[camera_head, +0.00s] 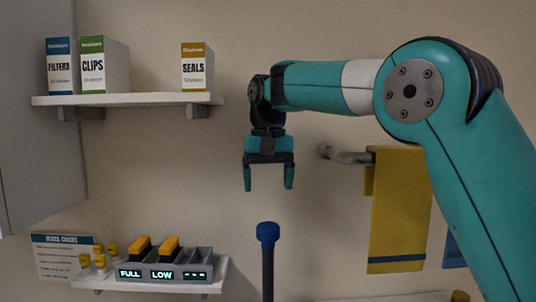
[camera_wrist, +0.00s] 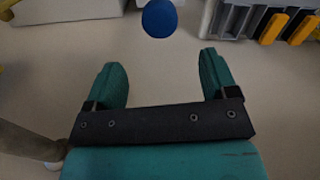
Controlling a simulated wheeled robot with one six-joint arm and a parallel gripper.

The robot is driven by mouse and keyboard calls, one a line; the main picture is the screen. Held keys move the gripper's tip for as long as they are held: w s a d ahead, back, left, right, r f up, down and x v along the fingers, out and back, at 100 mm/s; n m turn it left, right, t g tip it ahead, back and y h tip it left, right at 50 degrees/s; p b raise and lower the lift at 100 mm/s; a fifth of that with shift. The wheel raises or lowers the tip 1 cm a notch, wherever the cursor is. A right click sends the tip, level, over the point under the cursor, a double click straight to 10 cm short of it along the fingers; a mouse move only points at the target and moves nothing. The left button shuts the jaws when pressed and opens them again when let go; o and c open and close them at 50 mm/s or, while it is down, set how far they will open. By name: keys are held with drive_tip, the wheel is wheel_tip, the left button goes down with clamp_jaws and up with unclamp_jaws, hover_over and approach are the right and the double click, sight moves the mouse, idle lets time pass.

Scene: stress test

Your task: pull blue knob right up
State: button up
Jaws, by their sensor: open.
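A blue knob (camera_head: 268,233) tops a dark upright rod (camera_head: 268,275) at the bottom middle of the head view. The rod's lower end is cut off by the frame. In the wrist view the knob (camera_wrist: 160,18) shows as a blue round at the top middle, beyond the fingertips and roughly centred between them. My gripper (camera_head: 268,188) points down, open and empty, above the knob and apart from it. Its two teal fingers also show in the wrist view (camera_wrist: 160,75).
An upper shelf (camera_head: 150,99) holds boxes labelled FILTERS, CLIPS and SEALS. A lower shelf (camera_head: 90,283) at left carries a grey holder (camera_head: 204,259) with orange-topped items and several yellow pieces. A yellow cloth (camera_head: 400,215) hangs from a rail at right. The wall behind the knob is clear.

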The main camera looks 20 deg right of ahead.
wheel_tip(320, 180, up, 8)
drive_tip(key=shift+f, duration=0.15)
drive_tip(key=shift+f, duration=0.1)
idle(0.4)
drive_tip(key=s+a+f+n+y+b, duration=0.2)
drive_tip(key=s+f+n+b, duration=0.2)
drive_tip(key=s+f, duration=1.1)
drive_tip(key=s+a+f+n+y+b, duration=0.2)
drive_tip(key=s+f+n+b, duration=0.2)
drive_tip(key=s+f+b, duration=0.5)
drive_tip(key=s+f, duration=0.7)
drive_tip(key=f, duration=0.3)
drive_tip(key=shift+a+n, duration=0.3)
drive_tip(key=shift+n, duration=0.1)
